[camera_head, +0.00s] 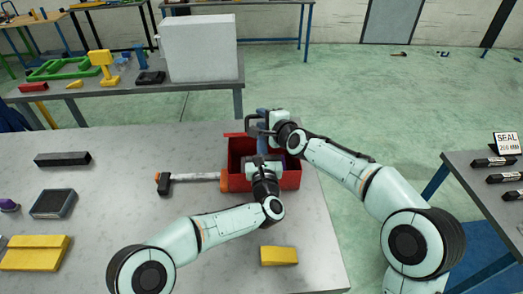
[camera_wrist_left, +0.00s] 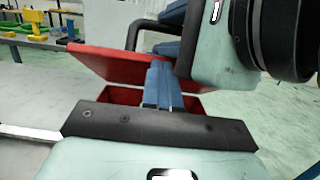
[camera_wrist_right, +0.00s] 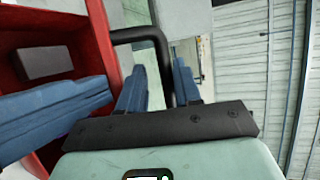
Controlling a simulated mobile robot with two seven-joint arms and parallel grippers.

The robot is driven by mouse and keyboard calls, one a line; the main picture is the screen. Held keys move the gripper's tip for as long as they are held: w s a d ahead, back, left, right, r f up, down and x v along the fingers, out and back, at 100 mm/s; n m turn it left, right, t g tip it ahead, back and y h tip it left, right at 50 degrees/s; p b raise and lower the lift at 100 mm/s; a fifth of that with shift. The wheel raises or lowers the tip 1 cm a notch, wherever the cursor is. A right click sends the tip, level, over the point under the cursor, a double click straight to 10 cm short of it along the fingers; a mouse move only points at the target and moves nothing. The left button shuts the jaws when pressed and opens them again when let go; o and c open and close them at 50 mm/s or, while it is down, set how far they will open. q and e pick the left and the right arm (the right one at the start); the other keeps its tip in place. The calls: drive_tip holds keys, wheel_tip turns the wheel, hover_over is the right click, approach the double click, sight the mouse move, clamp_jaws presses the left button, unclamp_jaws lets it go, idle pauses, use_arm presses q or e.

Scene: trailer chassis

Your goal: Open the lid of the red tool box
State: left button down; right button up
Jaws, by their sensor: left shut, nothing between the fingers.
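The red tool box (camera_head: 290,180) stands on the grey table near its right edge. Its red lid (camera_wrist_left: 105,64) is raised and tilted back at the far side, and the box interior (camera_wrist_right: 82,28) shows with a grey block (camera_wrist_right: 45,63) inside. My left gripper (camera_head: 262,147) is shut and empty at the opening, its blue fingers (camera_wrist_left: 158,78) in front of the lid's inner face. My right gripper (camera_head: 260,118) is at the lid side; its fingers (camera_wrist_right: 160,78) are apart, with the black handle (camera_wrist_right: 158,42) between them. I cannot tell whether they touch it.
A hammer (camera_head: 195,177) lies left of the box, its end close to the box wall. A yellow block (camera_head: 279,256) lies in front. Black and yellow items lie further left. A second table (camera_head: 120,85) with a white box stands behind.

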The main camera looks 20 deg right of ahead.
use_arm(q)
drive_tip(key=shift+a+r, duration=0.15)
drive_tip(key=shift+r, duration=0.3)
use_arm(e)
drive_tip(key=shift+s+f, duration=0.15)
drive_tip(key=shift+f, duration=0.3)
use_arm(q)
drive_tip(key=shift+f, duration=0.3)
use_arm(e)
drive_tip(key=shift+r+v, duration=0.25)
drive_tip(key=shift+v, duration=1.75)
drive_tip(key=shift+r+v, duration=0.2)
drive_tip(key=shift+v, duration=1.8)
